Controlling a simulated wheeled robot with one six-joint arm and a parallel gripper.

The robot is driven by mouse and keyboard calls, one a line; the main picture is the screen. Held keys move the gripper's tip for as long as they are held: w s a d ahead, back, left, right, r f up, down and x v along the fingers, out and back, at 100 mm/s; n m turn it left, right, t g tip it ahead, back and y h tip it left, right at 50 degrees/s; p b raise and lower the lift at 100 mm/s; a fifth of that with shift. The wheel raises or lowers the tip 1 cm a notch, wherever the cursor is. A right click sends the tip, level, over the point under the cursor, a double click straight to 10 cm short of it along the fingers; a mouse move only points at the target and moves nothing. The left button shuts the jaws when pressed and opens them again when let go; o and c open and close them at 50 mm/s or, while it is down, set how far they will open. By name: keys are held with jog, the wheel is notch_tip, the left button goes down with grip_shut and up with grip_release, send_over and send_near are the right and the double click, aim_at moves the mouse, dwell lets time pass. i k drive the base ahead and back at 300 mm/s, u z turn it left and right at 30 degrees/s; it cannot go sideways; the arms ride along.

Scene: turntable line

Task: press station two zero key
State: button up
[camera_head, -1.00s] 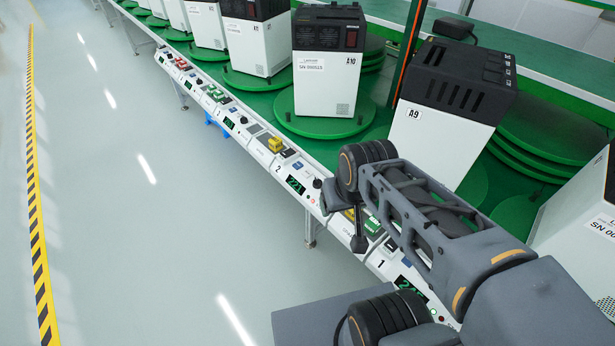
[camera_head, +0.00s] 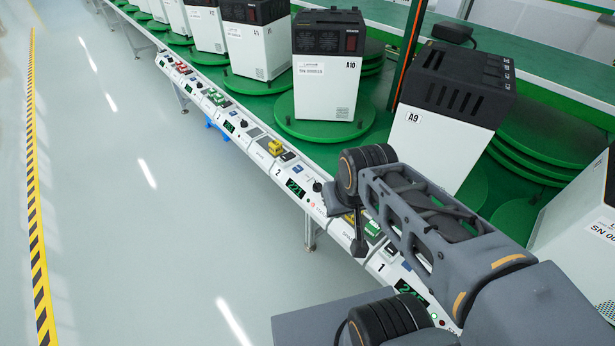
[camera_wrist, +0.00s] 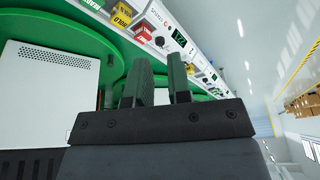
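The station two panel is on the sloped white rail in the head view, marked "2" (camera_head: 278,171). It has a green-digit display (camera_head: 295,189), a black knob (camera_head: 317,187), a blue key (camera_head: 297,168), a dark part (camera_head: 287,156) and a yellow block (camera_head: 275,147). I cannot tell which part is the zero key. My gripper (camera_wrist: 160,85) shows in the wrist view with two dark fingers apart and nothing between them. A rail panel with a display (camera_wrist: 179,37) and knob (camera_wrist: 160,42) lies beyond them; its station number is unreadable.
White units marked A10 (camera_head: 328,85) and A9 (camera_head: 440,140) stand on green turntables behind the rail. The station one panel (camera_head: 381,267) is partly behind my arm. An orange-edged post (camera_head: 408,55) rises between the units. The floor (camera_head: 150,230) left of the rail is clear.

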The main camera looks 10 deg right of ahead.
aim_at(306, 177)
jog(key=u, duration=1.8)
jog(key=i, duration=1.55)
jog(key=z, duration=2.9)
